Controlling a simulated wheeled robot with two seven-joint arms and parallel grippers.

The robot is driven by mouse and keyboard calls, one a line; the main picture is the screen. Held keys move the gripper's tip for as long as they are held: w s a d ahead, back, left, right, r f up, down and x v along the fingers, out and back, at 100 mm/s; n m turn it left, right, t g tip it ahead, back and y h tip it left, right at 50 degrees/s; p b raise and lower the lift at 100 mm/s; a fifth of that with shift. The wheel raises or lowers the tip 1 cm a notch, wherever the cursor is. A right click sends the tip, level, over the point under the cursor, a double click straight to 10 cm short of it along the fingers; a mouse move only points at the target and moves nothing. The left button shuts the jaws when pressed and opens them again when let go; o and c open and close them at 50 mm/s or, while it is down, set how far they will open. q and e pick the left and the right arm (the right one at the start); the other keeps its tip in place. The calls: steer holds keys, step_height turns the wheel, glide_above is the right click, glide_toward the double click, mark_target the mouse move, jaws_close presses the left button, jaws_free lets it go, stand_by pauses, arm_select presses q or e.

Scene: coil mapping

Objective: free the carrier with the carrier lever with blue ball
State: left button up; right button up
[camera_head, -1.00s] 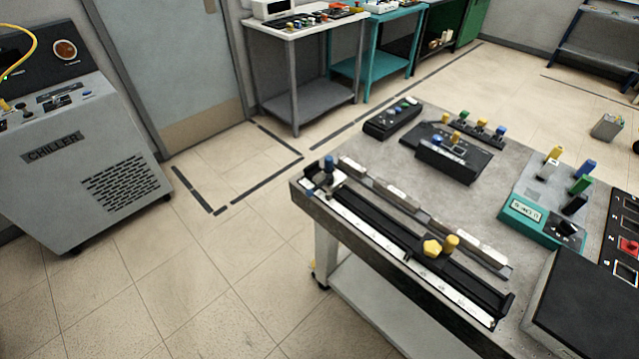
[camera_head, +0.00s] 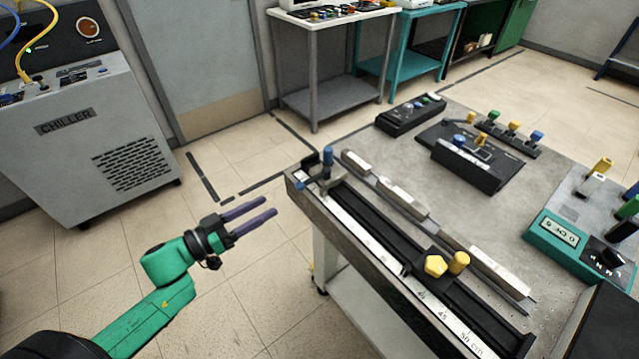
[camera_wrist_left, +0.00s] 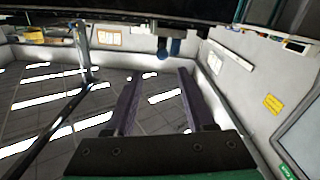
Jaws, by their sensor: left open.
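The carrier (camera_head: 328,184) sits at the far left end of the black rail (camera_head: 385,235) on the table's front edge. A blue-topped lever (camera_head: 328,157) stands upright on it, and a small blue ball (camera_head: 300,186) shows low on its left side. My left gripper (camera_head: 258,217) is open and empty, with purple fingers. It is left of the carrier, apart from it, over the floor. In the left wrist view its fingers (camera_wrist_left: 158,88) are spread with nothing between them. My right gripper is not in view.
A white scale strip (camera_head: 370,245) runs along the rail. Yellow knobs (camera_head: 434,265) stand further along it. Metal bars (camera_head: 403,198) lie behind the rail. A teal box (camera_head: 560,238) and black control boxes (camera_head: 470,155) are on the table (camera_head: 372,138). The chiller (camera_head: 90,130) stands left; floor between is free.

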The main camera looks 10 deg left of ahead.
mark_target(301, 187)
arm_select(q)
steer(key=x, duration=1.3)
steer(key=shift+w+p, duration=0.3)
jaws_close()
steer(key=shift+f, duration=0.1)
stand_by(0.4)
